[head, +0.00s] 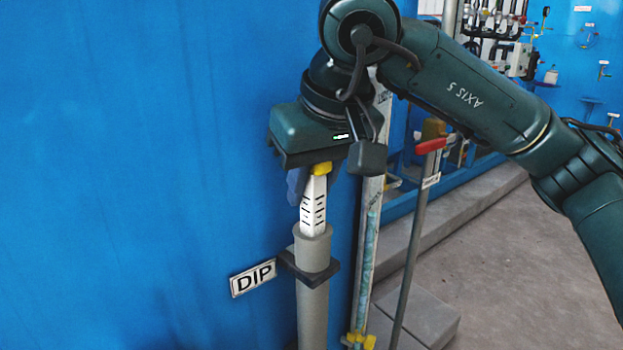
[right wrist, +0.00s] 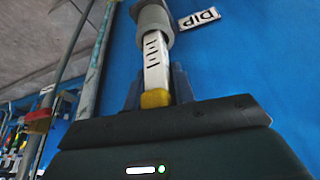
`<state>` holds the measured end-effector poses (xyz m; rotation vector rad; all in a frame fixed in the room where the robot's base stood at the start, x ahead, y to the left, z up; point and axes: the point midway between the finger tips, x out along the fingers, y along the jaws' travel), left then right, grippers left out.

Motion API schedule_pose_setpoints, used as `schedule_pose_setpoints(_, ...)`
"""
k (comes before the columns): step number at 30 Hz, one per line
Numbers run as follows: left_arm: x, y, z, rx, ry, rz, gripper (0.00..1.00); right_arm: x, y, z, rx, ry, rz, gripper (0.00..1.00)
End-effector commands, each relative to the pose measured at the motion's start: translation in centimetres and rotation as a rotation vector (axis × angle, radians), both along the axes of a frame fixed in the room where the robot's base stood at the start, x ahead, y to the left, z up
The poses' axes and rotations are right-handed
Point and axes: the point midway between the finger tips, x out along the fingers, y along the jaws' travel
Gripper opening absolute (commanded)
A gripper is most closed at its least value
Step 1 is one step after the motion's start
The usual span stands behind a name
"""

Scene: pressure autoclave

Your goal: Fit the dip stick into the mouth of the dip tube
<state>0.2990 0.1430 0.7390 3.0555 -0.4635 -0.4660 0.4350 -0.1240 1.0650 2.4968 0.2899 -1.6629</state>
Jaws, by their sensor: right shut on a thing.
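The dip stick (head: 313,207) is white with black graduation marks and a yellow top. Its lower end is inside the mouth of the grey dip tube (head: 313,255), and its upper part stands above the rim, close to upright. My right gripper (head: 306,185) is shut on the dip stick near its yellow top, above the tube. The right wrist view shows the marked stick (right wrist: 154,62) running from the yellow end (right wrist: 155,98) into the tube mouth (right wrist: 154,22). How deep the stick reaches inside is hidden. My left gripper is out of view.
A DIP plate (head: 253,278) is on the blue wall (head: 120,180) left of the tube, beside a dark bracket (head: 287,262). A sight glass (head: 367,255) and a thin pipe with a red handle (head: 430,146) stand to the right. Concrete steps (head: 425,310) lie beyond.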

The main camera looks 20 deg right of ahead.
Motion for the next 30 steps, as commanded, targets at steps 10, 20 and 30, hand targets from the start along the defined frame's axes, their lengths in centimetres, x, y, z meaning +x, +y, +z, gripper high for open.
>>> schedule_pose_setpoints(10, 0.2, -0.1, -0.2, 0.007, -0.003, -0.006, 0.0, 0.0, 0.0, -0.3, 0.0, -0.001, 0.0, 0.41)
schedule_pose_setpoints(20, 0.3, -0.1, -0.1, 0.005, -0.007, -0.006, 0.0, 0.0, 0.0, -0.4, 0.0, 0.0, 0.0, 0.51)
schedule_pose_setpoints(30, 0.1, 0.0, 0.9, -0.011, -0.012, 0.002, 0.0, -1.5, -0.3, 3.8, 0.001, -0.004, 0.001, 0.51)
